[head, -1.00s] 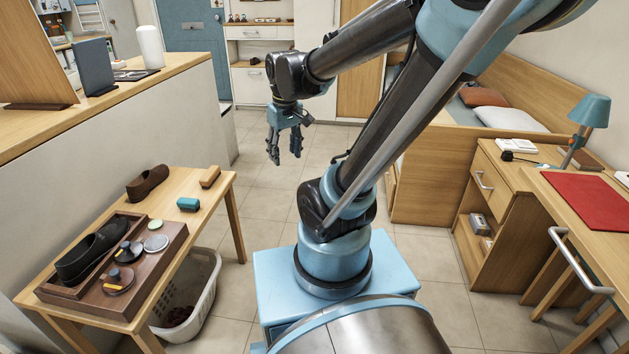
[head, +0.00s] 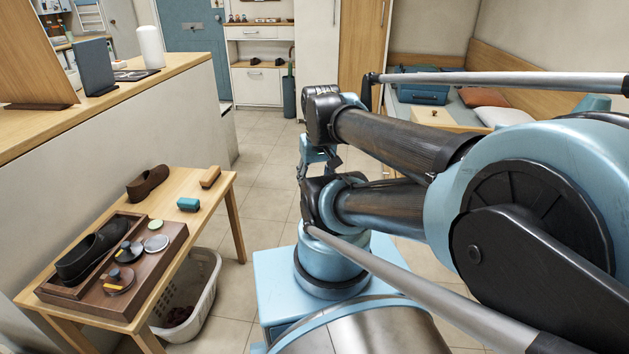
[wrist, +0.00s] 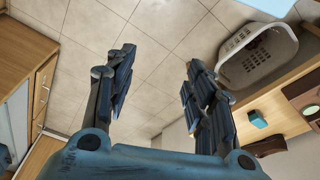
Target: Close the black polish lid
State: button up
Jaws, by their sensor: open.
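Two dark round polish tins, each with a blue knob and a yellow-orange mark, sit in the wooden tray (head: 168,262) on the low table at the left. One tin (head: 118,281) is near the front and the other (head: 131,251) is behind it. A silver disc (head: 157,243) and a small pale green-topped tin (head: 155,224) lie close by. I cannot tell which piece is the black polish lid. My gripper (wrist: 160,60) is open and empty above the floor, right of the table; in the head view (head: 320,160) it is partly hidden by my arm.
A black shoe (head: 92,250) lies in the tray. A brown shoe (head: 148,183), a teal block (head: 188,204) and a wooden brush (head: 210,177) are on the table. A white laundry basket (head: 203,285) stands under it. Open floor lies between table and base.

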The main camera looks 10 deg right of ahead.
aim_at(128, 252)
jog(key=u, duration=1.2)
jog(key=k, duration=0.5)
jog(key=u, duration=0.45)
